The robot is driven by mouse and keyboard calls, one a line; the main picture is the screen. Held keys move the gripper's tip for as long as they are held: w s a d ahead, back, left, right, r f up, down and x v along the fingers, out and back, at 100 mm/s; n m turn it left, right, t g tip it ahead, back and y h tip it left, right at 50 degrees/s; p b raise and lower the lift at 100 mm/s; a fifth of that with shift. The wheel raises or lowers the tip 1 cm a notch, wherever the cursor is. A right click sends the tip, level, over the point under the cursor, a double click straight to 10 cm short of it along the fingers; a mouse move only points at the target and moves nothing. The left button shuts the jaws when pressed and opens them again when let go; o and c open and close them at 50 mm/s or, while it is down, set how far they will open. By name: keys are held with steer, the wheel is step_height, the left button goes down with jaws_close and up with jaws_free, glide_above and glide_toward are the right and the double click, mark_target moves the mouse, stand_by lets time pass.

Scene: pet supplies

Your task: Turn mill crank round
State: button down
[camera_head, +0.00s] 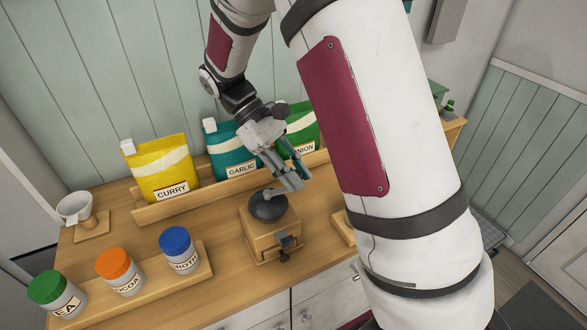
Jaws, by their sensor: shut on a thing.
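The mill stands on the wooden counter, with a wooden box body (268,238) and a dark rounded top (266,207). A dark clamp-like part (286,246) shows on its front. The grey mill crank (278,190) runs from the top toward the upper right. My gripper (293,180) reaches down from behind and above, and its fingers are shut on the crank's outer end. The crank's knob is mostly hidden by the fingers.
Yellow curry (165,168), teal garlic (232,150) and green onion (303,126) bags stand in a rack behind the mill. Jars with green (48,287), orange (114,263) and blue (175,239) lids stand front left.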

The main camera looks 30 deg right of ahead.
steer(key=shift+s+m, duration=0.2)
steer(key=shift+m, duration=0.2)
steer(key=c, duration=1.3)
jaws_free()
steer(key=shift+c, duration=0.2)
steer(key=shift+w+r, duration=0.1)
steer(key=v, duration=1.1)
steer(key=shift+w+r, duration=0.25)
steer(key=shift+w, duration=0.15)
